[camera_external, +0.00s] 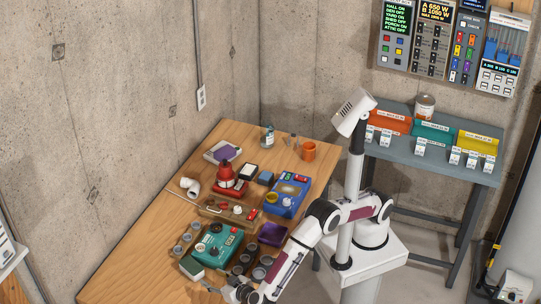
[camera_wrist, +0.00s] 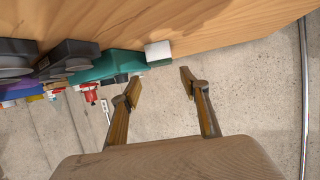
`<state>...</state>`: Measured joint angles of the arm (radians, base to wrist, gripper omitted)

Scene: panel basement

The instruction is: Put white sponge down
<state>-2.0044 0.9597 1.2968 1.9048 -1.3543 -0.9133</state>
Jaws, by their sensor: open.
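A small white sponge with a green side (camera_external: 191,267) lies on the wooden table (camera_external: 135,270), beside the lower left corner of a teal box-shaped device (camera_external: 213,247). The sponge also shows in the wrist view (camera_wrist: 158,50), near the table edge and next to the teal device. My gripper (camera_external: 214,289) is near the front of the table, just to the right of and below the sponge in the external view. In the wrist view my gripper (camera_wrist: 160,84) has its two fingers spread with nothing between them. The sponge is beyond the fingertips, apart from them.
Round grey cups (camera_external: 258,273) stand right of the teal device, near my gripper. A purple tray (camera_external: 272,234), a blue device (camera_external: 287,195) and a red device (camera_external: 228,180) sit farther back. The table's left part is bare. An orange mug (camera_external: 309,151) stands at the back.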

